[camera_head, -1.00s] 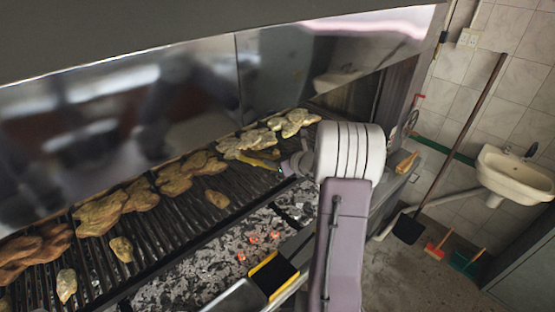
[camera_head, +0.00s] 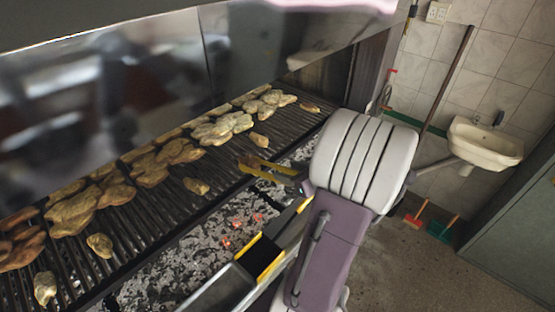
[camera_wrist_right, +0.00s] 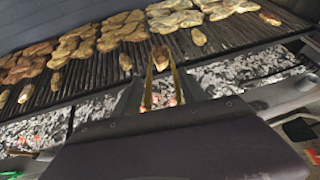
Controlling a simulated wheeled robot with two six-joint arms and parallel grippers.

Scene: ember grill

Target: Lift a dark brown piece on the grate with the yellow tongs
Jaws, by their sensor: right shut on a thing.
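My right gripper (camera_head: 304,184) is shut on the yellow tongs (camera_head: 265,170), which reach left over the front edge of the grate (camera_head: 150,217). In the right wrist view, the yellow tongs (camera_wrist_right: 174,80) point away from me, with a small brown piece (camera_wrist_right: 160,53) between their tips. I cannot tell whether this piece touches the grate. In the head view it is hard to make out at the tong tips. Larger dark brown pieces (camera_head: 20,245) lie at the far left of the grate. My left gripper is not in view.
Several paler pieces (camera_head: 222,128) lie along the back of the grate, with small ones (camera_head: 196,186) nearer the front. Glowing embers (camera_head: 232,225) lie below. A metal hood (camera_head: 100,110) hangs above. A yellow-edged black item (camera_head: 262,258) is at the grill's front. A sink (camera_head: 485,145) is at right.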

